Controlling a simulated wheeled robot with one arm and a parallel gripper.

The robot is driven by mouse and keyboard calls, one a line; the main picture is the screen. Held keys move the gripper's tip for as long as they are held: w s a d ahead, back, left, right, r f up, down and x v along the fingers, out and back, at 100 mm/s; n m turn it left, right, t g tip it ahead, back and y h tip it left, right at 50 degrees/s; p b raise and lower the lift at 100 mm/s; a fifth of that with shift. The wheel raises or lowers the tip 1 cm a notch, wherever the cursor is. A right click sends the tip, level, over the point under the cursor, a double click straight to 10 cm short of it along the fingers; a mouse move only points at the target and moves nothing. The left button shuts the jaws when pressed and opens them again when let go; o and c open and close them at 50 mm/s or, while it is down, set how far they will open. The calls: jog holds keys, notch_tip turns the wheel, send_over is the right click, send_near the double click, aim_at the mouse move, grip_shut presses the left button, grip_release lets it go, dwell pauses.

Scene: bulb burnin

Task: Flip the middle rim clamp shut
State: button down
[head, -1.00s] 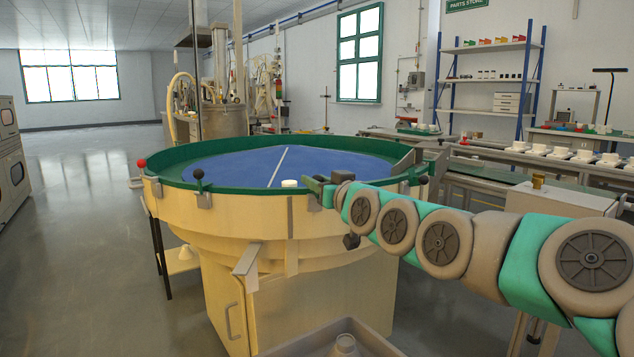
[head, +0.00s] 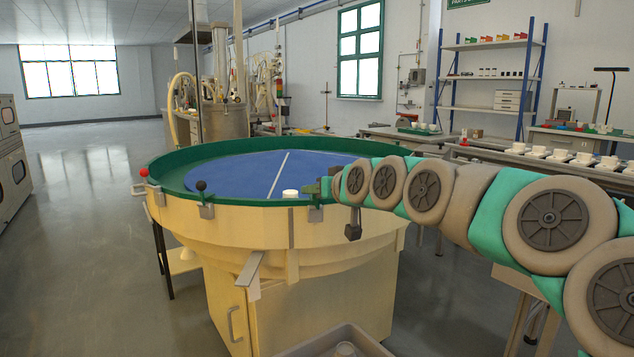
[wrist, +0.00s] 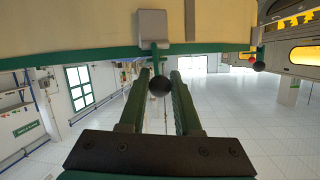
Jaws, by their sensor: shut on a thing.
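The middle rim clamp shows its grey bracket (head: 316,214) on the bowl's outer wall in the head view; my gripper hides its lever there. In the wrist view, which is upside down, its bracket (wrist: 152,18) is at the top, and a short green lever ends in a black ball knob (wrist: 160,87). My gripper (head: 322,188) is at the bowl's rim. In the wrist view its two fingers (wrist: 162,82) flank the knob, shut on it. The left clamp's black knob (head: 201,186) stands upright above the rim.
The cream bowl (head: 260,235) has a green rim and blue inside. A white cap (head: 290,193) sits by the rim left of my gripper. A red knob (head: 144,172) is at the far left. A grey bin (head: 300,347) stands below. The floor at left is clear.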

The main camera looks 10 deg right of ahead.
jog(key=shift+w+r+g+p, duration=0.1)
jog(key=shift+w+g+p, duration=0.3)
jog(key=shift+g+p, duration=0.45)
jog(key=c, duration=0.6)
grip_release()
jog(key=b+v, duration=0.1)
jog(key=v, duration=0.6)
jog(key=shift+s+r, duration=0.15)
jog(key=shift+s, duration=0.2)
